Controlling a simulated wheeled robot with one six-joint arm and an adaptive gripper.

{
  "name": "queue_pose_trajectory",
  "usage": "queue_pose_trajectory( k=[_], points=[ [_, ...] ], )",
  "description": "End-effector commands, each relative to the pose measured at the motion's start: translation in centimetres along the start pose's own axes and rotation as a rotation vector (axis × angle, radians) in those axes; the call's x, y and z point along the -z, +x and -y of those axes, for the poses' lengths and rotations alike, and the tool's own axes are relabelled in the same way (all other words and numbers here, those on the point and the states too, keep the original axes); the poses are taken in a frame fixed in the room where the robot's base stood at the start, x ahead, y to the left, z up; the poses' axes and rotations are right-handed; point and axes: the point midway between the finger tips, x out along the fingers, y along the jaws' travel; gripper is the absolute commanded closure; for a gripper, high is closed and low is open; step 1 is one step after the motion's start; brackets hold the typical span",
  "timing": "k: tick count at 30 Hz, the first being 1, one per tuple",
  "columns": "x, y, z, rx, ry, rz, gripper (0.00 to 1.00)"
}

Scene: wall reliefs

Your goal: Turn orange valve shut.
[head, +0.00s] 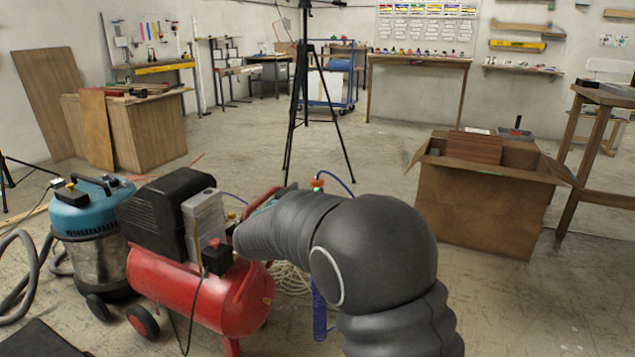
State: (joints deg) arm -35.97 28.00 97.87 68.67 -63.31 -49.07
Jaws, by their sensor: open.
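A small orange piece (317,183), with a bit of green below it, shows just above my arm, at the end of a blue hose. It may be the orange valve, but it is too small to tell its handle position. My dark grey arm comes up from the bottom right and reaches left toward the red air compressor (205,295). My gripper does not show; the far end of the arm is hidden against the compressor. Whether anything touches the valve cannot be seen.
A blue and steel vacuum (92,235) stands left of the compressor. A black tripod (303,100) stands behind my arm. An open cardboard box (480,205) is at the right, by a wooden table (605,95). The middle floor is clear.

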Motion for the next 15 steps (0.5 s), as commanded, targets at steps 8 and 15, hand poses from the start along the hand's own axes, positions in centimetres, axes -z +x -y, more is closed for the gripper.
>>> queue_pose_trajectory(
  k=[8, 15],
  points=[
    [0.0, 5.0, -0.1, -0.002, 0.002, -0.001, 0.37],
    [0.0, 7.0, 0.0, 0.000, 0.000, 0.000, 0.37]
  ],
)
